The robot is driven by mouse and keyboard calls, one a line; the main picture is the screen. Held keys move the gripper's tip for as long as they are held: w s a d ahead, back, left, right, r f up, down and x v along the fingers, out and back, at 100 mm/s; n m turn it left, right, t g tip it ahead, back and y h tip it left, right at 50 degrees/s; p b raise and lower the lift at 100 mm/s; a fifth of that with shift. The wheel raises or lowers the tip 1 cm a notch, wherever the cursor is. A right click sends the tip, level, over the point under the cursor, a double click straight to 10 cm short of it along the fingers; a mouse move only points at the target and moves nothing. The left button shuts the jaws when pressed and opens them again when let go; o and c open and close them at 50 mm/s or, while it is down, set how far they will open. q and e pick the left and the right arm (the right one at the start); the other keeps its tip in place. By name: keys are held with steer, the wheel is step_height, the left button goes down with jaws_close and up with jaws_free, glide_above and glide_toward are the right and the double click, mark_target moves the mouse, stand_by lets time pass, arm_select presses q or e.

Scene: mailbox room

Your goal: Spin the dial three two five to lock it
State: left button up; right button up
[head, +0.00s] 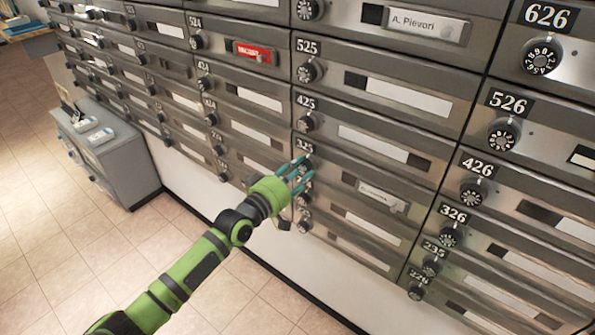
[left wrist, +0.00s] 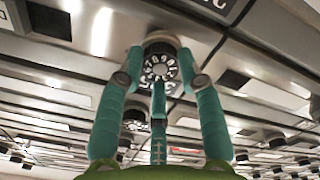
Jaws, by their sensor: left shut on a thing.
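The mailbox door labelled 325 (head: 304,147) is in the lower middle of the wall of boxes in the head view. My left arm reaches in from the left, and its teal-fingered gripper (head: 303,170) is at the dial just below that label. The fingers hide much of this dial in the head view. In the left wrist view the black dial with white numbers (left wrist: 160,67) sits between the fingertips, which are closed around its sides. A third finger points at its lower edge. The dial's exact setting cannot be read. My right gripper is in neither view.
Neighbouring dials lie close by, with the 425 dial (head: 305,123) above and the 326 dial (head: 451,237) at the right. A grey cabinet (head: 118,160) stands on the tiled floor at the left. The floor in front of the boxes is clear.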

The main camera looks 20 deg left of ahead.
arm_select(q)
steer(key=m, duration=0.3)
steer(key=shift+d, duration=0.2)
steer(key=shift+s+f+m+p, duration=0.15)
steer(key=shift+m+p, duration=0.3)
steer(key=shift+m, duration=0.75)
steer(key=shift+f+m, duration=0.1)
steer(key=shift+m, duration=0.9)
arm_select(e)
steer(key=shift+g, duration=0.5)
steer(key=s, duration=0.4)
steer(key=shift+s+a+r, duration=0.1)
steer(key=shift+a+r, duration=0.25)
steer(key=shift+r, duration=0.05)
arm_select(q)
steer(key=shift+f, duration=0.15)
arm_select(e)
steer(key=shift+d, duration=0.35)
arm_select(q)
steer(key=o, duration=0.9)
steer(key=shift+o, duration=1.2)
steer(key=shift+a, duration=0.1)
